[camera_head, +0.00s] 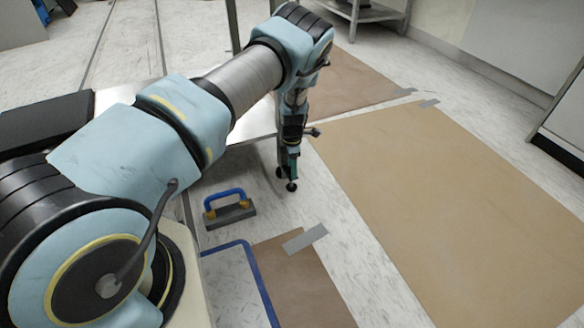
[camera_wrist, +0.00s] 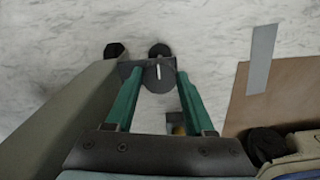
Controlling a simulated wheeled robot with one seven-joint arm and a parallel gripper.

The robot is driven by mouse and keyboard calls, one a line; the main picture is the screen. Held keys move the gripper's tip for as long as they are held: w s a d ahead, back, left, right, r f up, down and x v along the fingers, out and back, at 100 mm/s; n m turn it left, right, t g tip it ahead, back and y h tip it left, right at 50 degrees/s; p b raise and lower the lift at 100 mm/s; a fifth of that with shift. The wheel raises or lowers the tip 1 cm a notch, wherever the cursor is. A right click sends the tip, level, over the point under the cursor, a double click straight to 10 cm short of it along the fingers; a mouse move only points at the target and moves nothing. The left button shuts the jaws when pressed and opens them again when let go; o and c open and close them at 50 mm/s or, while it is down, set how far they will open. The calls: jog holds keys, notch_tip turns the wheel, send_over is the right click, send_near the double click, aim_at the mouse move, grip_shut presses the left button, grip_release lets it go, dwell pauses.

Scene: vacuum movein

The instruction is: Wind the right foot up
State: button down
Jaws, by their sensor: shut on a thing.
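My gripper (camera_head: 293,163) reaches down beside the front corner of a low metal-topped unit (camera_head: 252,127), close to the floor. In the wrist view, its two green fingers (camera_wrist: 159,80) are shut on a dark round foot part (camera_wrist: 160,72) with a short pale pin across it. A dark round pad (camera_wrist: 160,49) shows just beyond the fingertips, and a second dark pad (camera_wrist: 115,50) is to its left. In the head view, a black foot pad (camera_head: 291,186) is at the floor below my gripper. Whether that pad touches the floor is unclear, and the fingers hide much of the foot.
A grey block with a blue handle (camera_head: 226,194) lies on the floor left of the foot. Brown floor sheets (camera_head: 440,190) are taped down at the right, with another brown sheet (camera_head: 305,285) in front. A metal rack (camera_head: 365,14) stands at the back.

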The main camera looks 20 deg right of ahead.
dwell(0.3)
jog(key=shift+c, duration=1.3)
grip_release()
jog(key=shift+r, duration=0.1)
notch_tip(320, 180, up, 11)
jog(key=p, duration=0.3)
jog(key=shift+f+p, duration=0.2)
jog(key=shift+p, duration=0.15)
